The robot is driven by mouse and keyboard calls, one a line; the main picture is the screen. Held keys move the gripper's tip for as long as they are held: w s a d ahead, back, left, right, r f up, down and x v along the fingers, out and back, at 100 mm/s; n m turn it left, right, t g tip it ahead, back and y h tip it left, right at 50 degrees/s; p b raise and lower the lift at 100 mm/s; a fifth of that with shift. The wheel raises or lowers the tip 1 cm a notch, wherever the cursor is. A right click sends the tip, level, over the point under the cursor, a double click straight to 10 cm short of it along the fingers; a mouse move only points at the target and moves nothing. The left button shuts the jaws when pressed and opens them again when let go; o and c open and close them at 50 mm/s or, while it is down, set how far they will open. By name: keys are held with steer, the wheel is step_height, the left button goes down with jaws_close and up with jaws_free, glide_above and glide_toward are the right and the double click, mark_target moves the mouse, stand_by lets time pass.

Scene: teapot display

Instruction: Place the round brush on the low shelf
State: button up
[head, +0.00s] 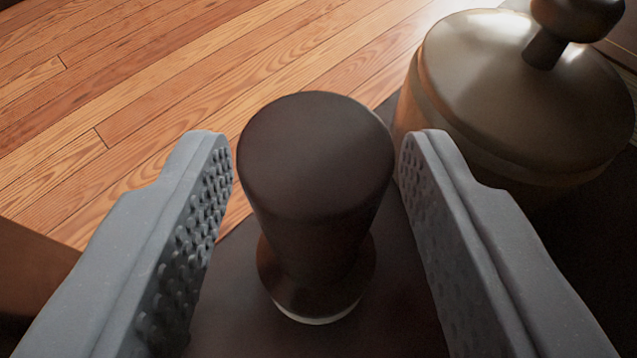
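A dark brown, knob-shaped object, which looks like the round brush (315,165), stands upright in the middle of the head view. Its wide rounded top faces me, it narrows to a waist, and a pale rim shows at its base. It stands on a dark brown surface (225,315); I cannot tell if this is the low shelf. My gripper (316,165) is open, with one grey studded finger on each side of the brush. Narrow gaps show between the fingers and the brush. The underside of the brush is hidden.
A brass-coloured lidded pot (520,95) with a dark knob stands close by at the upper right, just beyond my right finger. Wooden floorboards (170,100) fill the upper left and look clear. A brown edge (30,275) shows at the lower left.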

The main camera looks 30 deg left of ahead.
steer(key=shift+r, duration=0.1)
steer(key=p+v, duration=0.2)
steer(key=v, duration=1)
steer(key=shift+p, duration=0.35)
steer(key=shift+s+a, duration=0.1)
